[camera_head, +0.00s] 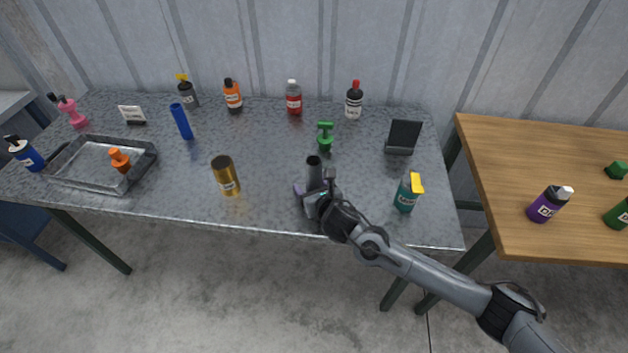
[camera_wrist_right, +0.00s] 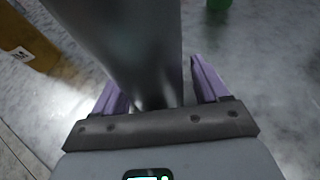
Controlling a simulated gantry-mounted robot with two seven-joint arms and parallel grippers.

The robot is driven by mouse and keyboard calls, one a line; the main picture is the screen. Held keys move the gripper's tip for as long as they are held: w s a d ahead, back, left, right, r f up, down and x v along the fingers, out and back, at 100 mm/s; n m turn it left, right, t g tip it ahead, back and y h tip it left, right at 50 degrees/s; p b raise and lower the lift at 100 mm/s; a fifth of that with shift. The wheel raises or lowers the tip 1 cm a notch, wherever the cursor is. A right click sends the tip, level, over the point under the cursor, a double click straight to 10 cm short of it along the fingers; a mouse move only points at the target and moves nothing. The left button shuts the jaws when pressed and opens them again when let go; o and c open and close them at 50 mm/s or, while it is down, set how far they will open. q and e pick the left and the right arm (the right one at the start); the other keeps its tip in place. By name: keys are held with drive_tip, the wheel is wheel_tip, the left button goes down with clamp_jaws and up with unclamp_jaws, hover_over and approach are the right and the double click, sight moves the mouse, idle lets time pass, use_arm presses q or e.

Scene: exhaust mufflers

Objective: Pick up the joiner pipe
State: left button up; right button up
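The joiner pipe, which I take to be the dark grey tube (camera_head: 314,168), stands upright near the front edge of the grey table. In the right wrist view the pipe (camera_wrist_right: 135,45) rises large and close between the two purple fingers. My right gripper (camera_head: 309,189) is low at the pipe's near side, partly hiding its lower part. In the wrist view my right gripper (camera_wrist_right: 160,85) is open, with a finger on either side of the pipe and a narrow gap at the right finger. My left gripper is not in view.
A gold can (camera_head: 226,176) stands left of the pipe, a green-topped bottle (camera_head: 325,137) behind it and a teal bottle (camera_head: 407,194) to its right. A metal tray (camera_head: 75,178) is at the far left. A wooden table (camera_head: 570,165) stands at the right.

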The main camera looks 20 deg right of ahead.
drive_tip(key=c, duration=1.2)
drive_tip(key=shift+r, duration=0.1)
